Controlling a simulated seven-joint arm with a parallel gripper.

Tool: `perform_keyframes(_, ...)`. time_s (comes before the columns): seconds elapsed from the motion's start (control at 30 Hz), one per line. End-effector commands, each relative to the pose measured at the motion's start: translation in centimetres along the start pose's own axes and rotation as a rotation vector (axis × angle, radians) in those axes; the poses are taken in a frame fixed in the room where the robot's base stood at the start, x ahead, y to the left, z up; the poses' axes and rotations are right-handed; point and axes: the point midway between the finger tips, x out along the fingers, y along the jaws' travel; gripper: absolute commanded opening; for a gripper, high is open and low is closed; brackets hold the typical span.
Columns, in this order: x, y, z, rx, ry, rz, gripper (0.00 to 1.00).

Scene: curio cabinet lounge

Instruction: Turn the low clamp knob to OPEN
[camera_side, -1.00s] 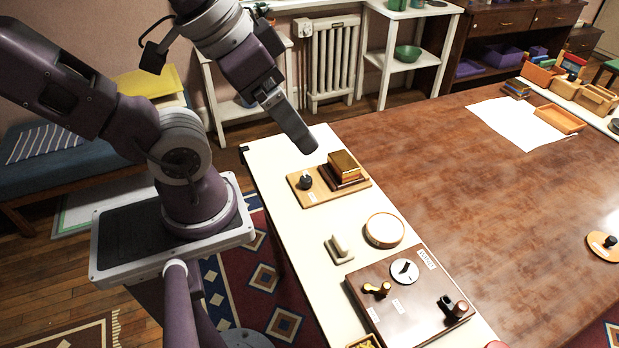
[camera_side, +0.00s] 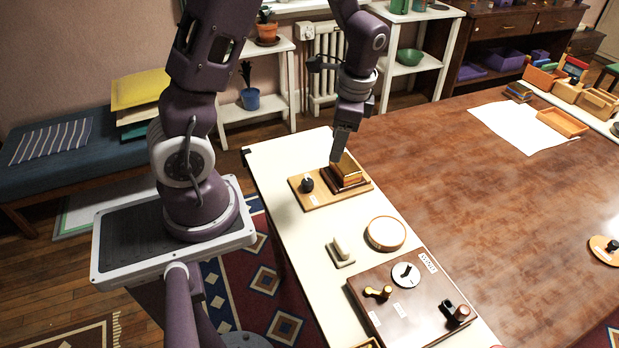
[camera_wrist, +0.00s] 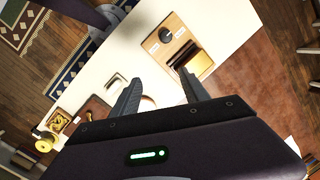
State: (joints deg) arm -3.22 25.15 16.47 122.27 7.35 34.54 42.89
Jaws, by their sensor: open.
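A black round knob (camera_side: 307,184) stands on a light wooden board (camera_side: 318,197) at the far end of the white bench top. It also shows in the wrist view (camera_wrist: 166,35), with small white labels beside it too small to read. A gold-topped block on a dark base (camera_side: 346,169) sits on the same board, right of the knob. My gripper (camera_side: 337,158) points down above the block's far left edge in the side view, apart from the knob. In the wrist view my gripper's two fingers (camera_wrist: 159,80) are spread with nothing between them.
Nearer along the bench are a pale upright handle on a plate (camera_side: 341,250), a round wooden-rimmed dish (camera_side: 386,233) and a brown panel (camera_side: 400,318) with a dial, a brass knob and a dark lever. The brown table (camera_side: 500,220) beside it is mostly clear.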

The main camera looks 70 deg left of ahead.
Motion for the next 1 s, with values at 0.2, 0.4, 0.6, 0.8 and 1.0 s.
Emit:
perform_keyframes(0.2, 9.9, -2.7, 2.1, 0.228, -0.199, 0.039, 0.53)
perform_keyframes(0.4, 13.1, -2.9, 3.0, 0.265, -0.226, 0.048, 0.53)
perform_keyframes(0.6, 16.7, -2.8, 3.8, 0.263, -0.224, 0.047, 0.53)
perform_keyframes(0.8, 18.0, -2.8, 4.1, 0.263, -0.222, 0.046, 0.53)
perform_keyframes(1.0, 18.0, -2.8, 4.0, 0.262, -0.221, 0.045, 0.49)
